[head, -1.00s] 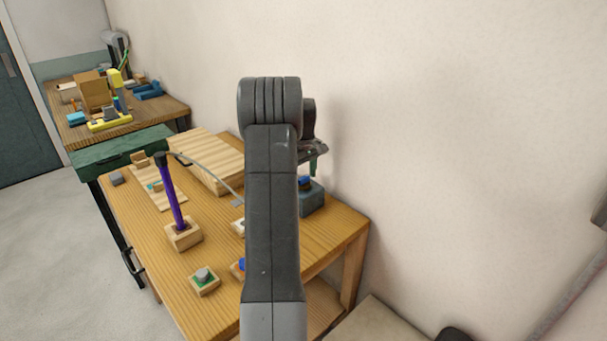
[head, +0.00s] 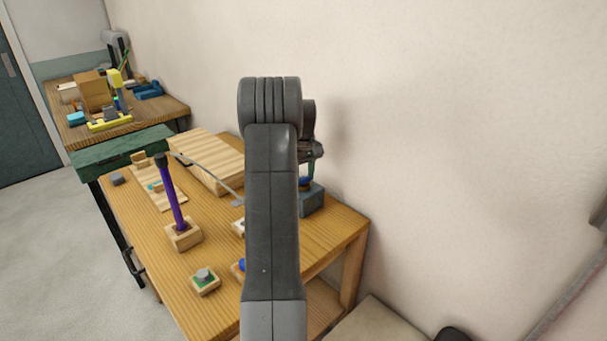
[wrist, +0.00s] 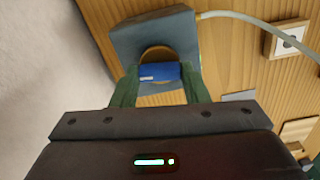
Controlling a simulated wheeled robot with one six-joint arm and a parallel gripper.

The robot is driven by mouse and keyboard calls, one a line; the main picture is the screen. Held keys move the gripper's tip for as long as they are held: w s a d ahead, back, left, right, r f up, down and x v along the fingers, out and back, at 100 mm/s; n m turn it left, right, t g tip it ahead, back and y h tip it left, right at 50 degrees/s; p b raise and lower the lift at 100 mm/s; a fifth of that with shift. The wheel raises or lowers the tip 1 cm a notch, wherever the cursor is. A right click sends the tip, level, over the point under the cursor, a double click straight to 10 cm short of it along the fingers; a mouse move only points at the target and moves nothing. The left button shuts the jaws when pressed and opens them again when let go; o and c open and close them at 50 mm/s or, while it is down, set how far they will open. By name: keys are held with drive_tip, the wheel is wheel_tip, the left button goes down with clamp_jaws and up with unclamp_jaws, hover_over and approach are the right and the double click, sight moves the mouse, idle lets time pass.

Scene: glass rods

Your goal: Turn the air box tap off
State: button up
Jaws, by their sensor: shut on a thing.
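The air box (head: 312,201) is a blue-grey block on the right end of the wooden table, partly hidden behind my arm. It also shows in the wrist view (wrist: 183,32), with a round brass-coloured part on it. Its tap has a blue handle (wrist: 152,73) with a small white mark, lying crosswise between my fingers. My gripper (wrist: 159,76) has green fingers, one at each end of the handle, and is shut on it. In the head view my gripper (head: 310,171) points down just above the box.
A pale hose (wrist: 240,17) leaves the box toward the right in the wrist view. A purple rod (head: 174,200) stands in a wooden block. A wooden board (head: 205,160) and small wooden blocks lie on the table (head: 330,238). The wall is close behind the box.

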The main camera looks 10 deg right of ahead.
drive_tip(key=m+p, duration=0.1)
drive_tip(key=m, duration=0.3)
drive_tip(key=shift+r, duration=0.15)
drive_tip(key=m, duration=0.4)
drive_tip(key=shift+p, duration=0.3)
drive_tip(key=m, duration=0.4)
drive_tip(key=shift+m+p, duration=0.3)
drive_tip(key=shift+m, duration=1.6)
drive_tip(key=o, duration=1)
wheel_tip(320, 180, up, 14)
drive_tip(key=shift+f+b, duration=0.15)
drive_tip(key=shift+b, duration=0.45)
